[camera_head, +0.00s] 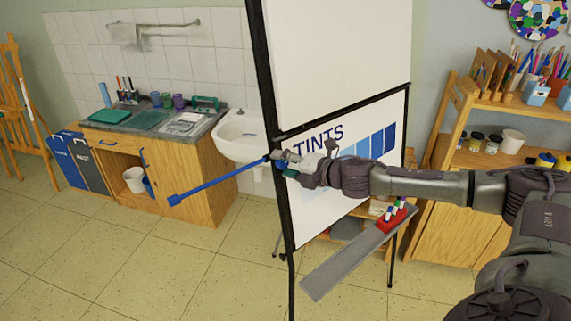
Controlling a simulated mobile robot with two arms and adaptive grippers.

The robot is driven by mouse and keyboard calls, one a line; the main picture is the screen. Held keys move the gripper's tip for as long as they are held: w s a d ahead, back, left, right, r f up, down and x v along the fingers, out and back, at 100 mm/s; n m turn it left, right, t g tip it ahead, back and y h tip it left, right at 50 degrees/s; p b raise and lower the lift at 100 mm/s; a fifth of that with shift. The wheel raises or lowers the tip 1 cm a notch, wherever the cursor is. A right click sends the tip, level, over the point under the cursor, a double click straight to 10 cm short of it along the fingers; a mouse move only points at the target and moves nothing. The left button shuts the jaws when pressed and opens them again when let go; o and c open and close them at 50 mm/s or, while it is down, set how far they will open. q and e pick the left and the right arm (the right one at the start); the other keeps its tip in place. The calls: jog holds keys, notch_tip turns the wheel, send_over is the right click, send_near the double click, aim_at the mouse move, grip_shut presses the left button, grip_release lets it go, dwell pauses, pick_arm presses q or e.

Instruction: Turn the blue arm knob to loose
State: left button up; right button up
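A thin blue arm (220,182) sticks out to the left from the black frame of a white board stand. It slopes down to a small blue block at its free end. My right gripper (283,164) reaches in from the right, across the board, to where the blue arm meets the frame post. A bit of blue, apparently the blue arm knob (281,163), shows among its fingertips and is mostly hidden. I cannot tell whether the fingers are closed on it. My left gripper is not in view.
The white board (340,207) reads "TINTS" above blue swatches. A grey tray (340,267) with a red marker holder (391,222) juts out below. A sink (238,136) and wooden cabinet stand behind; a wooden shelf (490,160) stands right. The floor at lower left is clear.

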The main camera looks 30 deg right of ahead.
jog(key=shift+r, duration=0.1)
jog(key=v, duration=0.7)
jog(key=shift+s, duration=0.15)
jog(key=shift+s, duration=0.1)
jog(key=shift+d, duration=0.1)
dwell(0.6)
